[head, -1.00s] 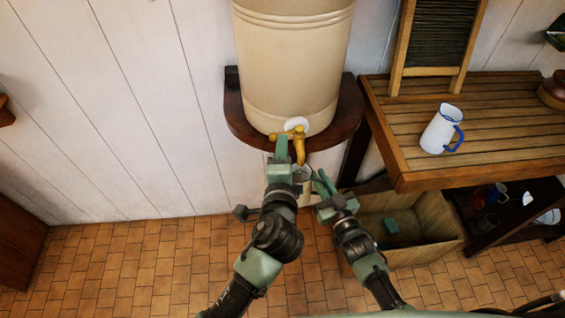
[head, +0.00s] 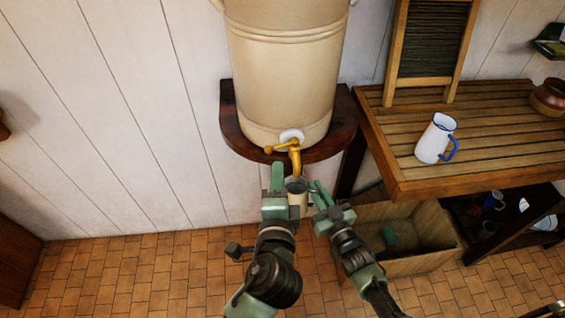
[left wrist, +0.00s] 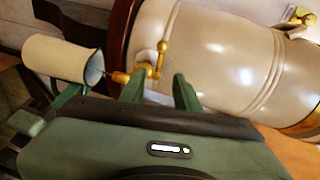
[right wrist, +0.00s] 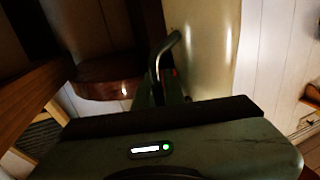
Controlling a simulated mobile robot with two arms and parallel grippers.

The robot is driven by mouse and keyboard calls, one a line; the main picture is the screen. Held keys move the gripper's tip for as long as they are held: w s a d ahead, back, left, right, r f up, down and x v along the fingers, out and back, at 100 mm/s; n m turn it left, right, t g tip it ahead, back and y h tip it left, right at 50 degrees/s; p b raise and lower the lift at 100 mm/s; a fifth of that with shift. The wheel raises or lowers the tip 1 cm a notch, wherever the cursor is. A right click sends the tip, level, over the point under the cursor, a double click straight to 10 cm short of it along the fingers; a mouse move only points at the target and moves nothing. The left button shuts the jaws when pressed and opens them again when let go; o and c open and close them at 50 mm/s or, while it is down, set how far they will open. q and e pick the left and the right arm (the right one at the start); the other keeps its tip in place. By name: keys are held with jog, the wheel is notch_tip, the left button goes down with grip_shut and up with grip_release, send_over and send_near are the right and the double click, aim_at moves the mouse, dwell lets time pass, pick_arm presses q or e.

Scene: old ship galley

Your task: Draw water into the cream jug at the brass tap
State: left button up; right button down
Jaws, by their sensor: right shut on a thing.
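The cream jug (head: 297,199) is upright below the spout of the brass tap (head: 295,156); its mouth looks grey from above and I cannot make out any water. In the left wrist view, the jug (left wrist: 58,57) shows its dark rim close to the tap (left wrist: 152,66). My right gripper (head: 318,192) is shut on the jug at its right side; the right wrist view shows a curved dark strip, perhaps the handle (right wrist: 160,55), at its fingers. My left gripper (head: 275,172) is open and empty, just below the tap's lever, which points left.
The large cream water urn (head: 285,70) stands on a dark wooden wall shelf (head: 232,125). To the right, a slatted counter (head: 500,142) holds a white jug with a blue handle (head: 434,138) and a washboard. A wooden crate (head: 425,235) stands below. The left floor is clear.

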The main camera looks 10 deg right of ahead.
aim_at(279, 145)
pick_arm(q)
jog(key=shift+w, duration=0.15)
jog(key=x, duration=1.1)
jog(key=shift+w, duration=0.4)
jog(key=shift+f, duration=0.1)
grip_shut()
dwell(0.8)
